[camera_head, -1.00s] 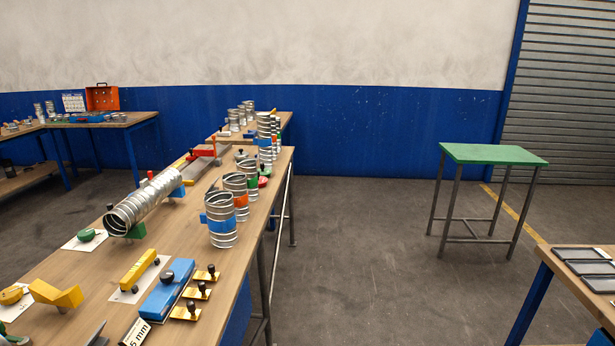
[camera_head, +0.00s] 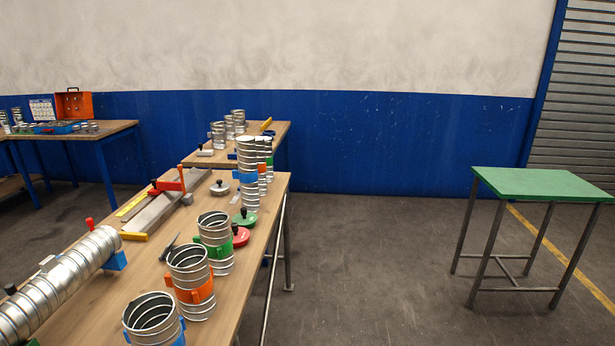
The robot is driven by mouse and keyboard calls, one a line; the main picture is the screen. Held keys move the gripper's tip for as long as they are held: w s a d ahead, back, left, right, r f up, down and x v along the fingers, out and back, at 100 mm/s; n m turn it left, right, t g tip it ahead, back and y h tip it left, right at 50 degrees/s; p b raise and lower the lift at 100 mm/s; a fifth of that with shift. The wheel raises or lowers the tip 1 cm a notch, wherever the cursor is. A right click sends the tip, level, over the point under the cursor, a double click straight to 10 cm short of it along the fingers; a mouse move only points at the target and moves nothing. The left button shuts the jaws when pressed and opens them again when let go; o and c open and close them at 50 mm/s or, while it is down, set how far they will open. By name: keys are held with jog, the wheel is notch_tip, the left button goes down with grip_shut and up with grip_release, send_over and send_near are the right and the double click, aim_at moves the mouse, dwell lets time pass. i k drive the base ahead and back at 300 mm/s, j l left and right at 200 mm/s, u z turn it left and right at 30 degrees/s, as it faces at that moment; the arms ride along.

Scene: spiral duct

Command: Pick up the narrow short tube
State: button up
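Several spiral metal tubes stand upright on the long wooden bench. A short tube with a blue band (camera_head: 155,322) is nearest, cut by the lower picture edge. Behind it stand a short tube with an orange band (camera_head: 191,283) and one with a green band (camera_head: 216,244). Taller, slimmer tubes (camera_head: 248,176) with coloured bands stand close together farther back. More short tubes (camera_head: 237,120) stand on the far bench. I cannot tell for sure which is the narrow short tube. My gripper is not in view.
A long tube (camera_head: 62,283) lies on the bench at left. A red clamp (camera_head: 172,183) and green and red lids (camera_head: 241,235) lie nearby. A green-topped table (camera_head: 540,184) stands right, with open floor (camera_head: 365,270) between.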

aim_at(229, 126)
jog(key=i, duration=1.2)
jog(key=i+u, duration=0.1)
jog(key=i, duration=1.05)
jog(key=i+l, duration=0.2)
jog(key=i, duration=1)
jog(key=i+l+u, duration=0.1)
jog(key=i+u, duration=0.15)
jog(key=i, duration=0.15)
jog(key=i+l+u, duration=0.15)
jog(key=i+u, duration=0.15)
jog(key=i+l+u, duration=0.25)
jog(key=i, duration=0.25)
jog(key=i+l+z, duration=0.25)
jog(key=i+l, duration=0.2)
jog(key=l, duration=0.15)
jog(key=i+l+z, duration=0.25)
jog(key=i+l, duration=0.2)
jog(key=i+u, duration=0.25)
jog(key=i, duration=0.15)
jog(key=i+l+u, duration=0.2)
jog(key=i, duration=0.2)
jog(key=i+l+u, duration=0.25)
jog(key=i, duration=0.15)
